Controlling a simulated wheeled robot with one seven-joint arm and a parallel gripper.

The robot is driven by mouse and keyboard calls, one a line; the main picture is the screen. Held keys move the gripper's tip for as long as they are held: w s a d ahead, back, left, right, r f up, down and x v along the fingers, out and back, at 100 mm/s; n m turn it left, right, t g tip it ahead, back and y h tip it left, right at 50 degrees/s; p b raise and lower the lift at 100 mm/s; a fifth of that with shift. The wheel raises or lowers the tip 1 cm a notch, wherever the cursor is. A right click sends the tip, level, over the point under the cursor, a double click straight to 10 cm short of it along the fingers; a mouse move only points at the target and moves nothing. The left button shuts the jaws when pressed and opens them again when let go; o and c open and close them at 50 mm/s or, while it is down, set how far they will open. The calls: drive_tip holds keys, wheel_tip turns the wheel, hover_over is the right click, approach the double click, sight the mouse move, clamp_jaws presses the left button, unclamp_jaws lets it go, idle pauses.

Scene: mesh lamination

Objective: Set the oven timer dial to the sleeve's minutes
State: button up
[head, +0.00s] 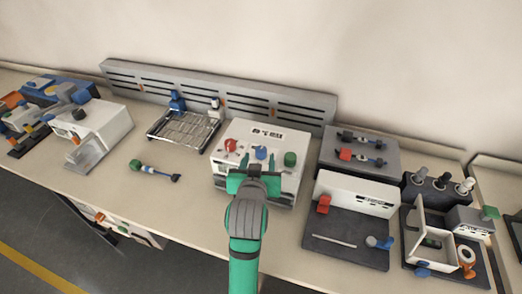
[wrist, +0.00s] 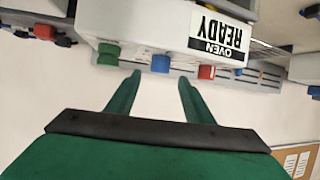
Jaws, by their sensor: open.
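The white oven (head: 285,135) stands mid-bench with a red dial (head: 230,145), a blue dial (head: 261,153) and a green dial (head: 290,159) in a row. The wrist view shows the oven upside down, with its "OVEN READY" label (wrist: 218,33), green dial (wrist: 108,54), blue dial (wrist: 160,63) and red dial (wrist: 206,72). My green gripper (head: 254,174) is in front of the oven. In the wrist view my gripper (wrist: 160,77) is open and empty, its fingertips lined up either side of the blue dial, apparently short of it. I cannot read dial settings or any sleeve minutes.
A dark-based white station (head: 345,240) is close on the right. Bare bench (head: 110,190) shows at left.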

sight(260, 152)
drive_tip(key=x, duration=0.7)
drive_tip(key=shift+w, duration=0.25)
drive_tip(key=c, duration=1)
